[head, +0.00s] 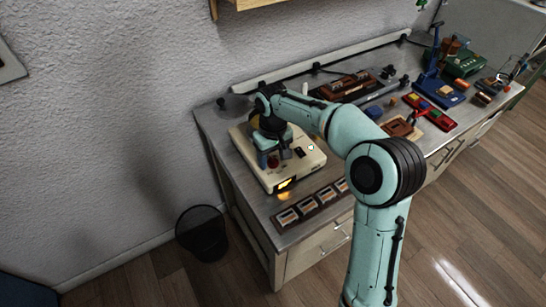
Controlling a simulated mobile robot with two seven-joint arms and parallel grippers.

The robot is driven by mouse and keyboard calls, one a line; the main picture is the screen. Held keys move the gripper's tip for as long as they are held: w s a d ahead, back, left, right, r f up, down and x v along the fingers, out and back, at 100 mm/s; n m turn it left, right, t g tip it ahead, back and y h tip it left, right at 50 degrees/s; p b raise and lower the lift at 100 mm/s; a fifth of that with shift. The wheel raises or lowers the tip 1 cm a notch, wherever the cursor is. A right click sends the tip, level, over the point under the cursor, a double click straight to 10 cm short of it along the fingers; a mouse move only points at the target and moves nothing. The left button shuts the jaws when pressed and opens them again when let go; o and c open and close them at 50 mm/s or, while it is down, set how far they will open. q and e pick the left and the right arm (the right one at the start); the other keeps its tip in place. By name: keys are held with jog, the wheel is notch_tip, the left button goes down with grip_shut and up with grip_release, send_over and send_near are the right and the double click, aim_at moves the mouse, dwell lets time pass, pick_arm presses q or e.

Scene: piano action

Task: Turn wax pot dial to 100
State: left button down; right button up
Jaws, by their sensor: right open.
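The wax pot is a cream-coloured unit (302,168) at the left end of the workbench, with a lit orange display (284,184) on its front. My right arm reaches over the bench from below, and my right gripper (277,160) points down over the cream unit. The gripper is open. A small dark red knob-like part (273,162) shows by the fingertips. I cannot tell whether the fingers touch it. The dial's marks and setting are too small to read. My left gripper is not in view.
A dark strip with several small framed blocks (311,207) lies along the bench's front edge. Brown, red, blue and green tools and fixtures crowd the bench to the right. A black waste bin (203,236) stands on the floor at left. The wall is close behind the bench.

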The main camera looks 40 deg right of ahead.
jog(key=c, duration=1)
jog(key=shift+c, duration=0.2)
